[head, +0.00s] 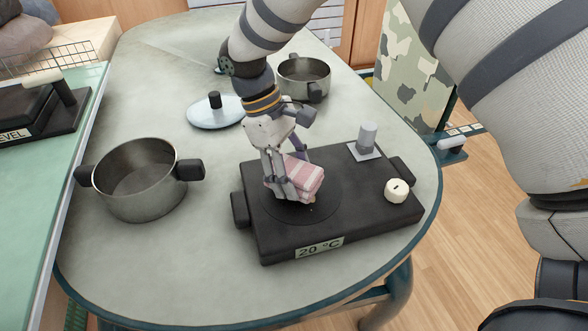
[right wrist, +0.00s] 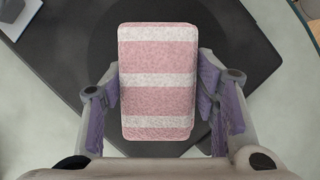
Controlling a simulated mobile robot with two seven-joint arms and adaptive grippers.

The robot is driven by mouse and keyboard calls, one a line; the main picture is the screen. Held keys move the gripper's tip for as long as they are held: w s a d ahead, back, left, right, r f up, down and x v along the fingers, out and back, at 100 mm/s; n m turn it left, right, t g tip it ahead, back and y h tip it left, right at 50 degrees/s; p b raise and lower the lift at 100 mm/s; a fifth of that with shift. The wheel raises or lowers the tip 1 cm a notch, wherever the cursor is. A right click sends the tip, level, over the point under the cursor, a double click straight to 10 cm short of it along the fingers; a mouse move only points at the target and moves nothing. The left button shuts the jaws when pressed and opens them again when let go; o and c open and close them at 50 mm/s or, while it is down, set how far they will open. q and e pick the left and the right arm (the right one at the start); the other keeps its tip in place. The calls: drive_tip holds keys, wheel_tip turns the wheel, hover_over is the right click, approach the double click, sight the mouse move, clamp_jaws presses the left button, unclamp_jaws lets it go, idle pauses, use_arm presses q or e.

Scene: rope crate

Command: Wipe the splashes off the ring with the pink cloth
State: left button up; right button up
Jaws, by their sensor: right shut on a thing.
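The pink cloth (head: 307,174) is a folded block with white stripes. My right gripper (head: 289,182) points down and is shut on it, and the cloth is at the ring's surface or just above it; I cannot tell which. In the right wrist view the cloth (right wrist: 158,85) sits between the two purple finger pads (right wrist: 160,97). The ring (head: 330,207) is a dark round disc on the black hot plate (head: 375,218), partly hidden by the gripper and cloth. A tiny pale speck shows on the ring near the cloth. My left gripper is out of view.
A pot (head: 140,196) stands left of the hot plate, another pot (head: 303,77) behind. A lid (head: 208,114) lies on the table (head: 180,275) between them. The hot plate carries a cream knob (head: 397,191) and a grey cylinder (head: 367,137) on a pale square. The front table is clear.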

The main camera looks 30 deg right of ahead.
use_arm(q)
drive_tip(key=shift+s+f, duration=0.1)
use_arm(e)
drive_tip(key=shift+f, duration=0.5)
idle(0.4)
drive_tip(key=shift+s+d+r+p, duration=0.2)
drive_tip(key=shift+s+d+p, duration=0.2)
drive_tip(key=shift+s, duration=0.3)
drive_tip(key=shift+s+d, duration=0.25)
drive_tip(key=shift+s, duration=0.2)
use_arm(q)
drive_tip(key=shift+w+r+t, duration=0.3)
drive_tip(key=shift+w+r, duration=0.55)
use_arm(e)
drive_tip(key=shift+f, duration=0.1)
